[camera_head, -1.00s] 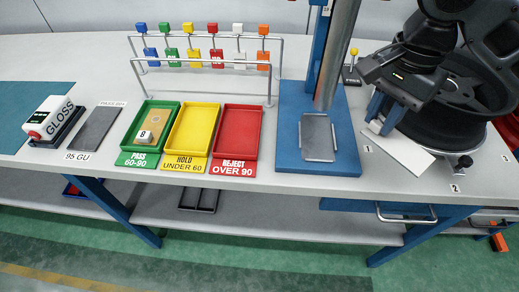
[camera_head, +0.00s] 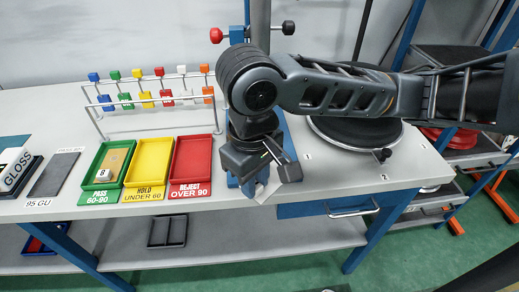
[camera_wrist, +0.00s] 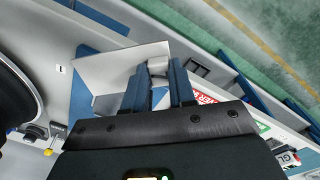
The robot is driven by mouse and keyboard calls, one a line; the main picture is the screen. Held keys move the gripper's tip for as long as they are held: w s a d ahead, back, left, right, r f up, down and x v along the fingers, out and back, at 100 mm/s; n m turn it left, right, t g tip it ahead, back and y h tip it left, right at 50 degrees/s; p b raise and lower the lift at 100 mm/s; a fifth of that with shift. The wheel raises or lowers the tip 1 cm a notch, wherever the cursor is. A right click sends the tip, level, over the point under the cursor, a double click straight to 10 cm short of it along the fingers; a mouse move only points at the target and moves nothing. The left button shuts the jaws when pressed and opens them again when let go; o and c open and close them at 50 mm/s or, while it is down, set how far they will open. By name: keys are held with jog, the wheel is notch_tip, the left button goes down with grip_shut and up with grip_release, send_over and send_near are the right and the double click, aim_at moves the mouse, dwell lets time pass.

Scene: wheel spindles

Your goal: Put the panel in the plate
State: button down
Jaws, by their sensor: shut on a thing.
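A thin white panel (camera_wrist: 120,65) is in my gripper (camera_wrist: 158,70), whose two blue fingers are shut on its edge block in the wrist view. In the head view my gripper (camera_head: 250,185) is over the front of the bench at the blue stand, and a pale corner of the panel (camera_head: 269,190) shows beside it. The metal plate on the stand's blue base is hidden behind my arm and gripper in the head view. In the wrist view, blue base (camera_wrist: 80,95) shows beside and below the panel; I cannot tell if they touch.
A red tray (camera_head: 192,160), yellow tray (camera_head: 148,160) and green tray (camera_head: 106,165) with a tan piece in it stand left of my gripper. Behind them is a rack (camera_head: 150,105) of coloured blocks. A black round turntable (camera_head: 355,133) is on the right.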

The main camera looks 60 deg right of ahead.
aim_at(271, 192)
jog(key=s+a+f+n+p, duration=0.1)
jog(key=s+a+f+n, duration=0.15)
jog(key=s+n, duration=0.55)
jog(key=w+d+b, duration=0.1)
jog(key=b, duration=0.2)
jog(key=w+d+n+b, duration=0.1)
jog(key=w+b, duration=0.1)
jog(key=b, duration=0.2)
jog(key=w+d+n+b, duration=0.1)
jog(key=w+d+b, duration=0.1)
jog(key=b, duration=0.2)
jog(key=w+d, duration=0.2)
jog(key=d, duration=0.1)
jog(key=w+d+b, duration=0.1)
jog(key=w+d, duration=0.1)
jog(key=d, duration=0.1)
jog(key=w+d+r+b, duration=0.1)
jog(key=w+d, duration=0.2)
jog(key=shift+w, duration=0.1)
jog(key=shift+w+d+f+b, duration=0.1)
jog(key=shift+d+f+b, duration=0.15)
jog(key=shift+f+b, duration=0.1)
notch_tip(271, 192, down, 3)
jog(key=b, duration=0.3)
jog(key=shift+r, duration=0.1)
